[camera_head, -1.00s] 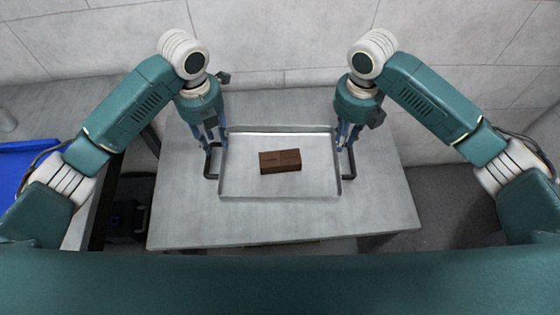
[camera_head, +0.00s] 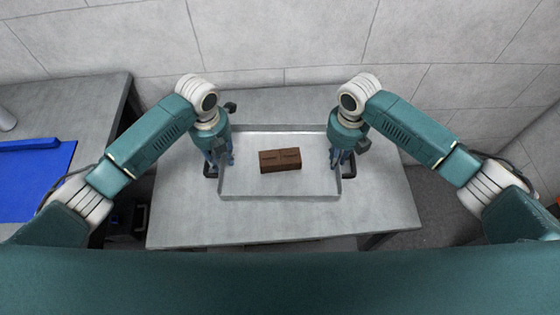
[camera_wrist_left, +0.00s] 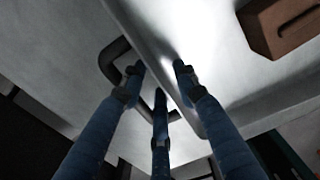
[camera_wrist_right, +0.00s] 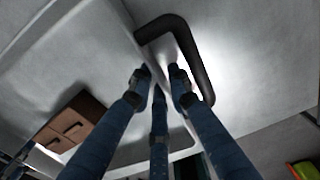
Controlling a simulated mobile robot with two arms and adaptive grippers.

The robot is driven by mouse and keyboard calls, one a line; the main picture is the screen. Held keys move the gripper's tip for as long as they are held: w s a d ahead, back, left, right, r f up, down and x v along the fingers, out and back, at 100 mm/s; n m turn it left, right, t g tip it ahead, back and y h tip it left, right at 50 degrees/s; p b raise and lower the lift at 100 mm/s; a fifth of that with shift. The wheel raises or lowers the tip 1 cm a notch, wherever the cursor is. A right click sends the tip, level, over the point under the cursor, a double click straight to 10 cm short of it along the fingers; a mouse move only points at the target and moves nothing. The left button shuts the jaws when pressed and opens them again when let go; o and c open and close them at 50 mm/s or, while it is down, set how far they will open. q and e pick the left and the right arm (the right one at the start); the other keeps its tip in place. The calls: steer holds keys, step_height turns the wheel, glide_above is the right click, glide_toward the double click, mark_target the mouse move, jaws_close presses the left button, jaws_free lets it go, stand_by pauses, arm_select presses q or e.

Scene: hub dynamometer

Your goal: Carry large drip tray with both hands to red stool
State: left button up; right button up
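The large drip tray (camera_head: 238,182) is a shallow grey metal tray lying flat on a grey table, with a dark looped handle on each short side. A brown box (camera_head: 280,160) lies inside it. My left gripper (camera_head: 222,163) is at the left handle, mostly hiding it; the left wrist view shows its fingers (camera_wrist_left: 160,72) apart, near the handle (camera_wrist_left: 112,62) and tray side. My right gripper (camera_head: 341,160) is at the right handle; in the right wrist view its fingers (camera_wrist_right: 160,72) are apart near the tray wall and handle (camera_wrist_right: 198,62). The red stool is not in view.
The grey table (camera_head: 190,225) has bare room in front of and beside the tray. A second grey table with a blue mat (camera_head: 35,180) stands at the left. A pale panelled wall (camera_head: 280,40) is close behind. Dark floor shows at the right.

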arm_select(q)
jaws_close()
arm_select(e)
jaws_close()
